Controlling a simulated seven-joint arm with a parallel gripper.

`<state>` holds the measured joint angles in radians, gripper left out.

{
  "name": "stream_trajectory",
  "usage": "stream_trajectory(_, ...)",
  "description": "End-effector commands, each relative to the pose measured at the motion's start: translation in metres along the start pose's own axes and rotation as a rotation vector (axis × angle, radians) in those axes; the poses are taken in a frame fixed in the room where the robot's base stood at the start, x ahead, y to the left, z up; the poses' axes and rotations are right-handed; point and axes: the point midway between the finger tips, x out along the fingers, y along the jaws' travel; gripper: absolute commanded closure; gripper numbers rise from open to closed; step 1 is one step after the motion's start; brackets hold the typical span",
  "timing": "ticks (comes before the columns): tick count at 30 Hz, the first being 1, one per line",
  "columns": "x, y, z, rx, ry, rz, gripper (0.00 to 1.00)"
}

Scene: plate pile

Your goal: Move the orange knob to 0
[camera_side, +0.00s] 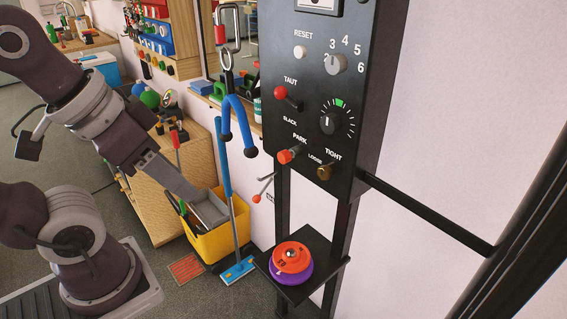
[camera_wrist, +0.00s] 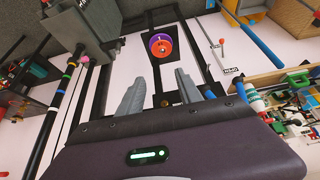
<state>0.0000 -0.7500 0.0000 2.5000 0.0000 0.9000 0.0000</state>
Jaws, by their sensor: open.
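An orange disc (camera_side: 292,257) with a silver centre lies on a wider purple disc (camera_side: 294,276) on a small black shelf (camera_side: 268,263) below the black panel. The discs also show in the wrist view, the orange one (camera_wrist: 159,43) uppermost. An orange-red knob (camera_side: 286,156) sits low on the panel by the words PARK and LOOSE. I cannot make out any 0 mark. My gripper (camera_side: 205,205) is left of the panel, well apart from the discs and knob. In the wrist view my gripper (camera_wrist: 161,78) is open and empty, with the discs beyond its fingers.
The panel (camera_side: 312,100) also carries a red lever (camera_side: 281,92), a grey numbered knob (camera_side: 336,64), a dial (camera_side: 328,123) and a brass knob (camera_side: 325,172). A black bar (camera_side: 425,212) runs right.

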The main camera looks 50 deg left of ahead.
Motion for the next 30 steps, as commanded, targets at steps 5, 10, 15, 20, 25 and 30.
stream_trajectory(5, 0.000, 0.000, 0.000, 0.000, 0.000, 0.000, 0.58)
stream_trajectory(10, 0.000, 0.000, 0.000, 0.000, 0.000, 0.000, 0.58)
stream_trajectory(15, 0.000, 0.000, -0.002, -0.030, -0.003, 0.009, 0.51)
stream_trajectory(20, 0.012, 0.001, -0.043, -0.585, -0.093, 0.117, 0.51)
stream_trajectory(25, 0.064, -0.011, -0.107, -1.590, -0.241, 0.039, 0.51)
stream_trajectory(30, 0.123, -0.037, -0.156, -2.468, -0.103, -0.163, 0.51)
